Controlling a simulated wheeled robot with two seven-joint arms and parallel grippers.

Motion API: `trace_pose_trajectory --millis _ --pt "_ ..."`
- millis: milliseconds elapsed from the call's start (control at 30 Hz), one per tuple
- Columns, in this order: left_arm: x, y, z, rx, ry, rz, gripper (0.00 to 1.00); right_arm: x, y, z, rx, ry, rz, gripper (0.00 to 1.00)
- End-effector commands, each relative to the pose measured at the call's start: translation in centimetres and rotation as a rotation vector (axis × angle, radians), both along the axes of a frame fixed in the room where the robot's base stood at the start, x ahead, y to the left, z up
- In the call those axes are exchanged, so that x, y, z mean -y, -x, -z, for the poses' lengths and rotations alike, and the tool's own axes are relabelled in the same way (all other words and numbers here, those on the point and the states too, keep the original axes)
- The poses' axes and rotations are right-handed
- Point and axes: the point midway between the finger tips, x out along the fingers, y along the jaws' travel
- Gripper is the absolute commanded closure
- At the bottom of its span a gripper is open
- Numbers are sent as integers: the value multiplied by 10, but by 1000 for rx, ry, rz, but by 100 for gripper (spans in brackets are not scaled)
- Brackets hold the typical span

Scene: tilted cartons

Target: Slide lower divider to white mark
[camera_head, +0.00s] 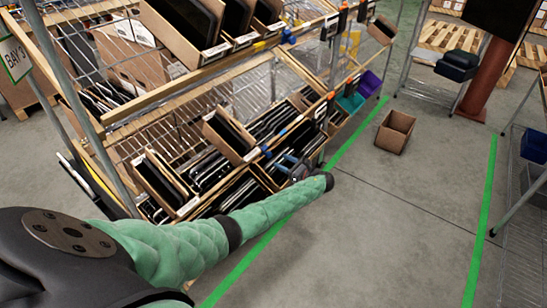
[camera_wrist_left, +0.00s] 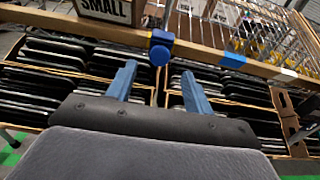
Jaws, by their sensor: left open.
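A blue clamp-like divider with a round knob (camera_wrist_left: 160,48) sits on the wooden front rail (camera_wrist_left: 205,53) in the left wrist view. A white mark (camera_wrist_left: 289,72) is on the same rail, well to the right, past a blue mark (camera_wrist_left: 233,59). My left gripper (camera_wrist_left: 160,88) is open, with two blue fingers apart and nothing between them. The knob lies beyond the fingertips, roughly centred between them, with no visible contact. In the head view the left gripper (camera_head: 290,168) is beside the lower rail. My right gripper is not in view.
Tilted cartons of dark flat items (camera_wrist_left: 55,65) fill the rack behind the rail. A SMALL sign (camera_wrist_left: 105,10) stands left of the divider. An open carton (camera_head: 395,131) is on the floor to the right. Floor between the green lines is mostly clear.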

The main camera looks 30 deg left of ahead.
Motion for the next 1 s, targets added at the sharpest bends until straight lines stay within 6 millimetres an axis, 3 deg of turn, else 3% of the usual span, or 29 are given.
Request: trace_pose_trajectory --millis 333,700,967,1000 --pt "-49 -4 -1 2 0 0 48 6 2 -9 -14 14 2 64" --pt "-59 -5 0 1 1 1 48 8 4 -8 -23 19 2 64" --pt "-59 -5 0 1 1 1 97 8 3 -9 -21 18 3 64" --pt "-59 -5 0 1 1 1 100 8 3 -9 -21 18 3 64"
